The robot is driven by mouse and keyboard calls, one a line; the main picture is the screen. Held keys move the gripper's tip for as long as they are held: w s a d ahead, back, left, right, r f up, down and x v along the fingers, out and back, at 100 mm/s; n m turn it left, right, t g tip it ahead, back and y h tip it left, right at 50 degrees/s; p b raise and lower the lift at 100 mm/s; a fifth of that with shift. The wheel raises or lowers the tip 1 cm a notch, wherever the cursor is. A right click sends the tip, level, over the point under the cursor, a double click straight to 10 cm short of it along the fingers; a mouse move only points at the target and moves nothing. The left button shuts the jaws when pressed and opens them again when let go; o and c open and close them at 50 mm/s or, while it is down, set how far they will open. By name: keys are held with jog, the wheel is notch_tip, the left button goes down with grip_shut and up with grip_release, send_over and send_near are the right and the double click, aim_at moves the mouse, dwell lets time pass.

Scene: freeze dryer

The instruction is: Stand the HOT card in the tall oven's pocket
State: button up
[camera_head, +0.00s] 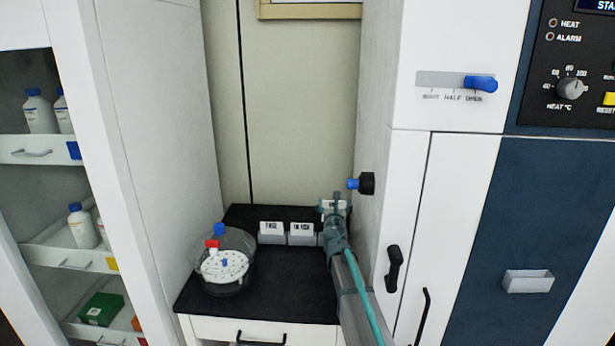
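My gripper (335,205) is above the right end of the black counter, beside the white cabinet. A small white piece (326,205) shows at its fingers; it may be a card, but no lettering on it is readable. I cannot tell whether the fingers are closed on it. No card that I can read as HOT is in view. The tall oven (470,240) is at the right, with a dark blue front and a HEAT °C knob above. Its pale pocket (528,281) is on the blue front and looks empty.
Two lettered white cards (271,228) (302,229) stand in holders at the counter's back. A round clear vessel (225,265) with a perforated white plate stands left on the black counter (270,285). A blue-tipped black knob (366,183) and black handles (394,268) project from the white cabinet near my arm.

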jog(key=shift+f+b, duration=0.2)
jog(key=shift+b, duration=0.2)
jog(key=shift+f, duration=0.2)
jog(key=shift+f+b, duration=1.7)
jog(key=shift+b, duration=0.1)
jog(key=shift+f+b, duration=0.5)
jog(key=shift+f, duration=0.15)
jog(key=shift+f+b, duration=2.15)
jog(key=shift+b, duration=0.05)
